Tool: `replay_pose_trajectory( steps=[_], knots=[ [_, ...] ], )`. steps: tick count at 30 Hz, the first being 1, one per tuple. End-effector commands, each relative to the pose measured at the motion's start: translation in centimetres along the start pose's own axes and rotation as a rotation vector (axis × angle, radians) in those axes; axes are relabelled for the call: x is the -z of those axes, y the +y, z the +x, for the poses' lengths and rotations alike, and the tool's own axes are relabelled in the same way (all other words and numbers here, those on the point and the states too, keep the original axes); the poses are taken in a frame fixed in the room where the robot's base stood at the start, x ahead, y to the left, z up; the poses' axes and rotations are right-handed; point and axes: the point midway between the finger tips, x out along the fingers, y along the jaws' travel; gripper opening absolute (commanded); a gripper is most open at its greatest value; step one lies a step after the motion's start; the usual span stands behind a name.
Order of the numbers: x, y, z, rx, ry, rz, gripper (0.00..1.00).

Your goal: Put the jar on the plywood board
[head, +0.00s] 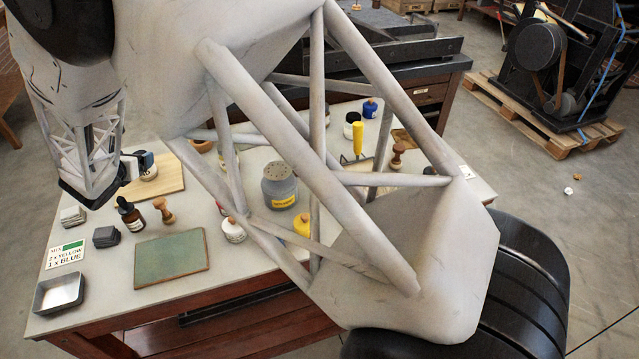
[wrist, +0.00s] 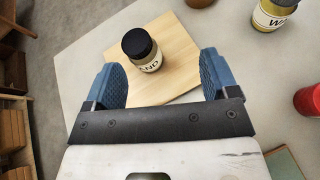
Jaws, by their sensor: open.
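A jar (wrist: 139,43) with a black lid and a pale label whose visible letters read "ND" stands upright on the plywood board (wrist: 187,62) in the wrist view. In the head view the board (head: 170,184) lies on the table at the left, and the jar (head: 150,175) shows only partly behind my gripper. My gripper (wrist: 160,66) is open, its blue fingers spread wide. The jar appears in the gap between the fingertips, nearer the left finger, with no visible contact. In the head view my gripper (head: 136,165) is beside the jar, its fingers partly hidden.
A dropper bottle (head: 132,215), a wooden stamp (head: 165,211) and a green board (head: 172,258) are at the front left. A metal tray (head: 59,293) sits by the corner. A large grey jar (head: 279,187) stands mid-table. My arm hides much of the table.

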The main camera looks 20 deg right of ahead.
Motion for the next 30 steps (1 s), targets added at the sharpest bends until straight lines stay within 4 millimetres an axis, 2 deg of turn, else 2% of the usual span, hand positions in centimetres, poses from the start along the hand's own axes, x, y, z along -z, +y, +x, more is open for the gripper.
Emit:
replay_pose_trajectory(
  steps=[1,5,9,15,22,30],
  knots=[
    [-1.4,-1.6,-0.1,0.027,0.006,0.046,0.80],
    [-4.8,-6.6,-0.5,0.122,0.033,0.202,0.80],
    [-8.3,-12.8,-1.6,0.237,0.063,0.400,0.80],
    [-11.8,-21.4,-4.2,0.396,0.096,0.685,0.80],
    [-14.4,-30.4,-8.5,0.568,0.121,1.017,0.80],
    [-14.9,-39.4,-14.5,0.765,0.141,1.403,0.80]
  ],
)
